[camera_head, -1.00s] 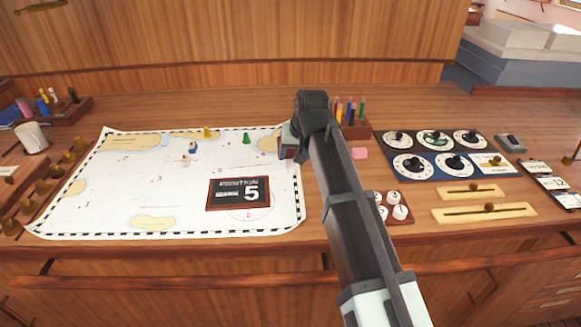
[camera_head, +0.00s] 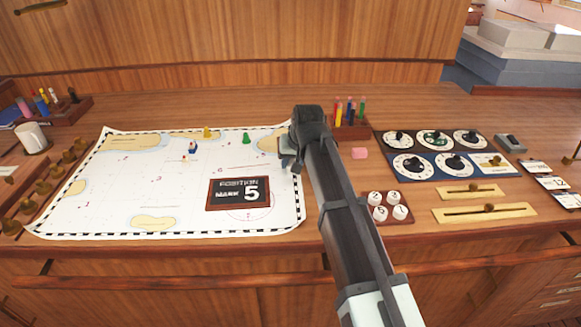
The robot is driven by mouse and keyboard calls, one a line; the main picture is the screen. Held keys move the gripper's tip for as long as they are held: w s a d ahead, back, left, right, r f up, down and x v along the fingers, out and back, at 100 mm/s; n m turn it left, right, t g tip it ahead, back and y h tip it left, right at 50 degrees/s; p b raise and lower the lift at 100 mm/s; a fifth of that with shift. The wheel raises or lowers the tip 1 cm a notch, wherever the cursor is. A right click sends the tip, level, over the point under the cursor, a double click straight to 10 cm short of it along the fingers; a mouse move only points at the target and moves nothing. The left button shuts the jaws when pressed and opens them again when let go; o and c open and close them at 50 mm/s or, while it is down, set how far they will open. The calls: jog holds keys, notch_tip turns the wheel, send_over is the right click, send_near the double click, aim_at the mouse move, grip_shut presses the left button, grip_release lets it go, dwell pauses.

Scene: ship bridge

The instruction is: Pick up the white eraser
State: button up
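I cannot make out a white eraser; my arm and gripper may hide it. A pink block (camera_head: 360,153), perhaps an eraser, lies on the desk right of my gripper. My gripper (camera_head: 287,158) is over the right edge of the chart (camera_head: 120,190), seen from behind. Its fingers are small and mostly covered by the wrist, so I cannot tell their opening or whether anything is between them.
A pen holder (camera_head: 352,130) stands behind the pink block. Knobs on a tray (camera_head: 408,217), a dial panel (camera_head: 437,143) and brass sliders (camera_head: 484,214) fill the right.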

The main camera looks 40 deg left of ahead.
grip_shut()
notch_tip(320, 180, up, 10)
dwell(0.7)
